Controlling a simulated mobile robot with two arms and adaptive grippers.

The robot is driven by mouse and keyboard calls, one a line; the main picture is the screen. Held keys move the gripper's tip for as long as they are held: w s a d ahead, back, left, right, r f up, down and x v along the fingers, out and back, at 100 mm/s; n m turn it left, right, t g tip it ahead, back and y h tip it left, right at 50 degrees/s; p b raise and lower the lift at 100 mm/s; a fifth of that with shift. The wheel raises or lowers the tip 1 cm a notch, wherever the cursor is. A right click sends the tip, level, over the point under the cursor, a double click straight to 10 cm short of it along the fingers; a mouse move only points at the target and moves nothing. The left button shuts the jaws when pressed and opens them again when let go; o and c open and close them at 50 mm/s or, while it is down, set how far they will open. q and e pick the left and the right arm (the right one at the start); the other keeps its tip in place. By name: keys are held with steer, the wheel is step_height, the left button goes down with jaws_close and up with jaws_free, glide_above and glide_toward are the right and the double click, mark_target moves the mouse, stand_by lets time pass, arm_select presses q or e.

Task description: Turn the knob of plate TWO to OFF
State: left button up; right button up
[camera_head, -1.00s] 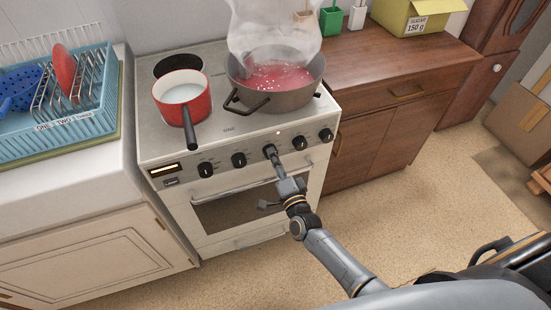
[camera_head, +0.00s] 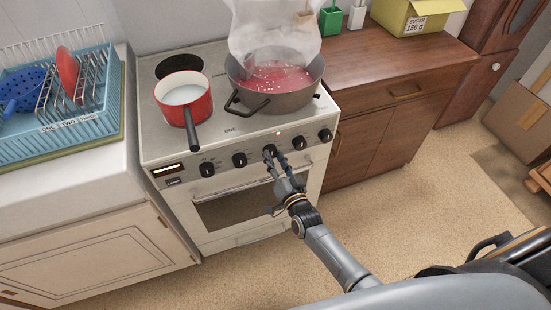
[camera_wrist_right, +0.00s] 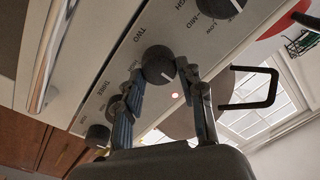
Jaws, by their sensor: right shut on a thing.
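The knob of plate TWO (camera_head: 269,150) is a black dial on the white stove's front panel, the third from the left. In the right wrist view this knob (camera_wrist_right: 158,65) sits beside the printed word TWO, and a white mark shows on its face. My right gripper (camera_head: 277,161) reaches it from below. Its two fingers (camera_wrist_right: 166,90) stand on either side of the knob and are shut on it. Where the fingers touch it is partly hidden. My left gripper is not in view.
Other knobs (camera_head: 239,160) line the panel on both sides. A red saucepan (camera_head: 184,97) and a big steaming pot (camera_head: 285,98) stand on the stove (camera_head: 215,135). The oven handle (camera_head: 225,188) runs below the panel. A blue dish rack (camera_head: 85,128) is at left.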

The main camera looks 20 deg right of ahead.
steer(key=shift+f, duration=0.1)
stand_by(0.4)
steer(key=o, duration=1.2)
steer(key=s, duration=1.2)
steer(key=shift+d+f, duration=0.15)
steer(key=shift+d, duration=0.2)
steer(key=s+f+n+g, duration=0.2)
steer(key=s+f+g, duration=0.3)
steer(key=f, duration=0.7)
steer(key=s+f+n+g, duration=0.35)
steer(key=s+f, duration=0.35)
steer(key=f, duration=0.6)
steer(key=s+d+f+n+g, duration=0.1)
steer(key=s+f+g, duration=0.2)
steer(key=s, duration=0.5)
steer(key=s+d+f+n+g, duration=0.1)
steer(key=s+d+f+g, duration=0.1)
steer(key=s+f, duration=0.4)
steer(key=s+d+f+n+g+h, duration=0.1)
steer(key=s+f+g, duration=0.3)
steer(key=s, duration=0.7)
steer(key=shift+s+d+f, duration=0.25)
steer(key=shift+d+f, duration=0.05)
steer(key=shift+d, duration=0.35)
